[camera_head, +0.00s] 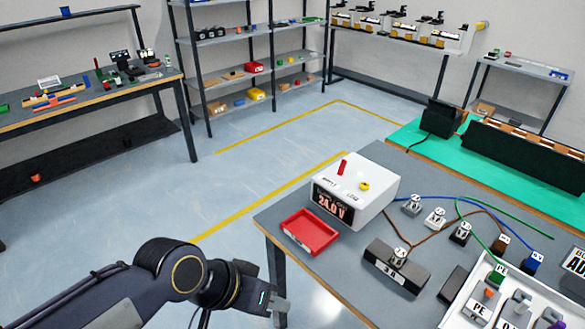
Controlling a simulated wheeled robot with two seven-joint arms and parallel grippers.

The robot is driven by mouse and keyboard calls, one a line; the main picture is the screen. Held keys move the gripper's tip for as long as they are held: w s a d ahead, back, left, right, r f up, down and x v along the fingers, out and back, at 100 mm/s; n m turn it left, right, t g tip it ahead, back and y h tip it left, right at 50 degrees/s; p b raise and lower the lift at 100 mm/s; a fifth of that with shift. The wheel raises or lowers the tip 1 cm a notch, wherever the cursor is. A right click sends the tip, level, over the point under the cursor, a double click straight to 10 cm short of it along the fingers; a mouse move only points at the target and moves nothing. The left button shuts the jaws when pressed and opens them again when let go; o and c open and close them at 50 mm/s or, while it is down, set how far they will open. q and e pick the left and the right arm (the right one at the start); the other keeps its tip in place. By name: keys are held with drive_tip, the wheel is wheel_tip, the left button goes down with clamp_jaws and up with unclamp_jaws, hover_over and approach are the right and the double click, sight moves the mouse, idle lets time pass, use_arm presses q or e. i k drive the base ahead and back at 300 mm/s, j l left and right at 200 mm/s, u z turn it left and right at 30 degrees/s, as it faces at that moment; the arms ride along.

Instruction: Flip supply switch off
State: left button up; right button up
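The white supply box (355,188) stands near the left end of the grey table, with a lit display (331,203) reading 24.0 V. On its top a red switch lever (342,167) sticks up, leaning slightly. My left gripper (280,304) is low at the bottom centre, left of the table edge and well apart from the supply. Its fingers are small and seen edge-on, so I cannot tell their opening. My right gripper is not in view.
A red tray (310,231) lies in front of the supply. A dark block (397,266) marked 3 A, terminals and coloured wires spread to its right. A white panel (508,306) is at the lower right. A green mat (420,141) lies behind. The floor on the left is clear.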

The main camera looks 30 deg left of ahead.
sight(344, 162)
drive_tip(key=u, duration=0.7)
drive_tip(key=i+j+z, duration=0.1)
drive_tip(key=i+j, duration=0.15)
drive_tip(key=j, duration=0.15)
drive_tip(key=i+j, duration=0.2)
drive_tip(key=j, duration=0.25)
drive_tip(key=i+j+z, duration=0.15)
drive_tip(key=j, duration=0.25)
drive_tip(key=i+j+z, duration=0.1)
drive_tip(key=i+j, duration=0.2)
drive_tip(key=j, duration=0.15)
drive_tip(key=i+j, duration=0.15)
drive_tip(key=j, duration=0.3)
drive_tip(key=i+j+z, duration=0.15)
drive_tip(key=j, duration=0.35)
drive_tip(key=i+j+z, duration=0.1)
drive_tip(key=j, duration=0.35)
drive_tip(key=i+j, duration=0.25)
drive_tip(key=j, duration=0.25)
drive_tip(key=l, duration=0.65)
drive_tip(key=z, duration=0.05)
